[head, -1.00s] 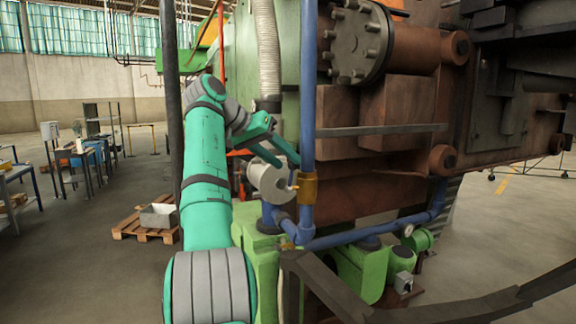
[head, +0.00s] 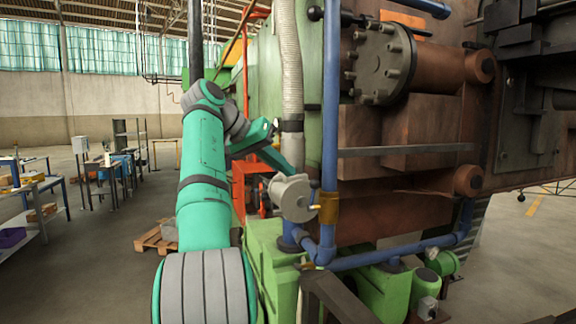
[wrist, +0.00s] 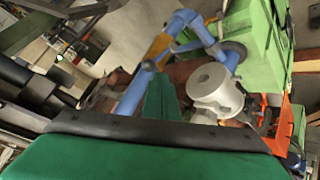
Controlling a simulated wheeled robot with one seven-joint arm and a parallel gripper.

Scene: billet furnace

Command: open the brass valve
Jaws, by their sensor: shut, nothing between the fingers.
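The brass valve (head: 329,207) is a golden-brown fitting on an upright blue pipe, right of the grey round housing. A small yellowish stub (head: 315,207) sticks out from its left side. In the wrist view the brass body (wrist: 158,47) shows on the blue pipe at upper centre. My gripper (head: 291,172) is shut and empty, to the left of the pipe and higher than the valve in the head view. Its green finger (wrist: 161,98) points toward the pipes in the wrist view. Neither view shows it touching the valve.
A grey cylindrical housing (head: 292,197) lies just below my fingertips in the head view and also shows in the wrist view (wrist: 214,90). Blue pipes, a green machine block (head: 267,262) and a corrugated hose (head: 291,70) crowd the area.

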